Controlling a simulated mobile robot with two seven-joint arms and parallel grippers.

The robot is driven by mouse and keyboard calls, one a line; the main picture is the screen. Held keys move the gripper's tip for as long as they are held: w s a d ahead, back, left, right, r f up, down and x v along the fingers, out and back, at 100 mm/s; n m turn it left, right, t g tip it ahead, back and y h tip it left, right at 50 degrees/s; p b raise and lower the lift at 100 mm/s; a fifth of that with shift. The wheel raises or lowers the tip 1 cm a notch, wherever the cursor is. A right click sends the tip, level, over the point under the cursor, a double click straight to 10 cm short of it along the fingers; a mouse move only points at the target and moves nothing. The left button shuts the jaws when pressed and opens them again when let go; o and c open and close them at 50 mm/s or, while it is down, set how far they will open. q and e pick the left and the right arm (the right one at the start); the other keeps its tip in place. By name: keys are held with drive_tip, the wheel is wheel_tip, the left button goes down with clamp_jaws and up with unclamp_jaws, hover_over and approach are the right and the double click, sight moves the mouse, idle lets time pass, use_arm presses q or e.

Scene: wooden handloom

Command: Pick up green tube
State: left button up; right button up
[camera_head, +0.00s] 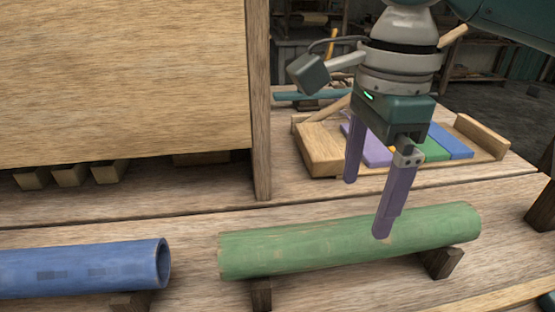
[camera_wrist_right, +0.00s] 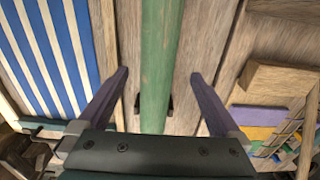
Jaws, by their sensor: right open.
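The green tube (camera_head: 320,243) lies on dark wooden supports on the table in the head view, tilted slightly up to the right. It also shows in the right wrist view (camera_wrist_right: 158,70), running lengthwise between the two fingers. My right gripper (camera_head: 368,208) has purple fingers and is open above the tube's right half. One finger shows in front of the tube and the other behind it. In the right wrist view the fingers (camera_wrist_right: 160,75) stand apart on either side of the tube, with gaps. I cannot tell how far above it they are. My left gripper is not in view.
A blue tube (camera_head: 95,268) lies to the left of the green tube. A wooden tray (camera_head: 320,150) with purple, green and blue pieces stands behind the gripper. A large wooden panel (camera_head: 120,80) and a post (camera_head: 259,110) rise at the left.

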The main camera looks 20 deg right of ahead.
sight(359, 223)
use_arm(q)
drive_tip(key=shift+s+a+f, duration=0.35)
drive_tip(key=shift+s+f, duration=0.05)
use_arm(e)
drive_tip(key=f, duration=0.2)
drive_tip(key=shift+s+a+f, duration=0.2)
drive_tip(key=shift+s+f, duration=0.1)
drive_tip(key=shift+f, duration=0.1)
use_arm(q)
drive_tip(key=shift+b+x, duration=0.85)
drive_tip(key=shift+b, duration=0.25)
use_arm(e)
drive_tip(key=f, duration=0.5)
drive_tip(key=shift+w+d+f, duration=0.1)
drive_tip(key=shift+d+f, duration=0.1)
drive_tip(key=shift+f, duration=0.05)
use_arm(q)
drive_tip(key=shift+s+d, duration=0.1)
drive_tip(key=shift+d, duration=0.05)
use_arm(e)
drive_tip(key=c, duration=0.5)
clamp_jaws()
